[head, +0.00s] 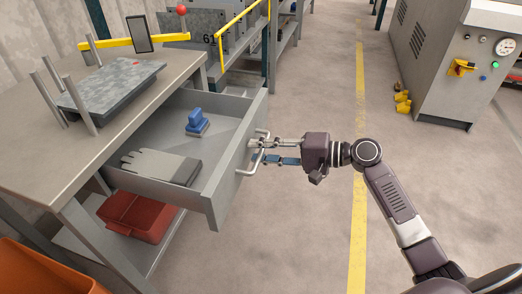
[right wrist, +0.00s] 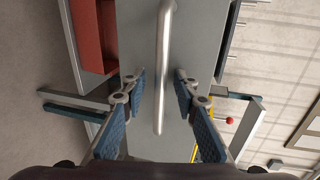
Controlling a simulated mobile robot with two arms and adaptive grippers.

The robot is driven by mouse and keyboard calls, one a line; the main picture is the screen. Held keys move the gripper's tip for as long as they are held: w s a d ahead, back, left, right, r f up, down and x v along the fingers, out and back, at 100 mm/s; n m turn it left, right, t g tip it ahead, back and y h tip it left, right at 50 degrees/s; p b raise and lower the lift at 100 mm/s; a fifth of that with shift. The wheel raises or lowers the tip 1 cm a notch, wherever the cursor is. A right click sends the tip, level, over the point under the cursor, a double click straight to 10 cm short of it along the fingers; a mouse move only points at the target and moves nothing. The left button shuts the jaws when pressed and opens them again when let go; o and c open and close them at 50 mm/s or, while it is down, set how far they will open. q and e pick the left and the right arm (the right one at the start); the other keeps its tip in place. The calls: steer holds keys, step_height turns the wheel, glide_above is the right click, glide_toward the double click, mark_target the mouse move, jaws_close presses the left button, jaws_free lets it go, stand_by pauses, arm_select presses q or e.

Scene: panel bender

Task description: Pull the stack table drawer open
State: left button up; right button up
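The stack table (head: 110,95) stands at the left of the head view, and its grey drawer (head: 222,190) is pulled well out, with its inside showing. A silver bar handle (head: 247,170) is on the drawer front. My right gripper (head: 264,151) is at the handle, coming from the right. In the right wrist view the handle (right wrist: 163,70) runs between the two blue-padded fingers (right wrist: 160,80). A gap shows on each side of the bar, so the gripper is open around it. My left gripper is not in view.
The drawer holds grey gloves (head: 160,165) and a blue tool (head: 197,123). A red bin (head: 138,217) sits on the shelf below, and an orange bin (head: 40,272) stands at lower left. A grey machine cabinet (head: 440,60) is at upper right. The floor between is clear.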

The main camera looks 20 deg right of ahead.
steer(key=v, duration=1.2)
stand_by(0.3)
